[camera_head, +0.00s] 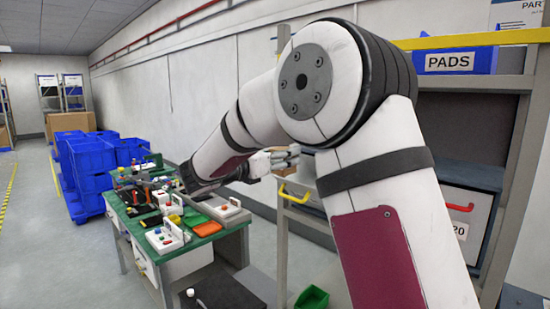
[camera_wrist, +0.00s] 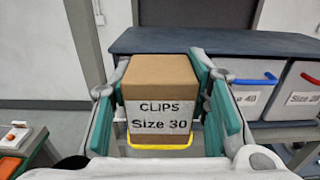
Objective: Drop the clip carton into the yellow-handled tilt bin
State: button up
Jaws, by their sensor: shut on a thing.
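The clip carton (camera_wrist: 160,72) is a brown box with a white label reading "CLIPS Size 30". In the wrist view it sits upright between the teal pads of my gripper (camera_wrist: 163,92), which is shut on it. The yellow handle of the tilt bin (camera_wrist: 160,148) shows just below the carton's lower edge. The carton hides most of that bin, so I cannot tell the gap between them. In the head view my gripper (camera_head: 283,159) is near the rack, above and left of the yellow handle (camera_head: 292,194).
Right of the carton are a blue-handled bin (camera_wrist: 250,88) and a red-handled bin (camera_wrist: 302,92), under a dark grey top (camera_wrist: 225,42). A rack post (camera_wrist: 85,40) stands left. A cluttered green workbench (camera_head: 207,241) and blue crates (camera_head: 90,160) lie left in the head view.

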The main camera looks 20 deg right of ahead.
jog(key=x, duration=0.7)
dwell(0.4)
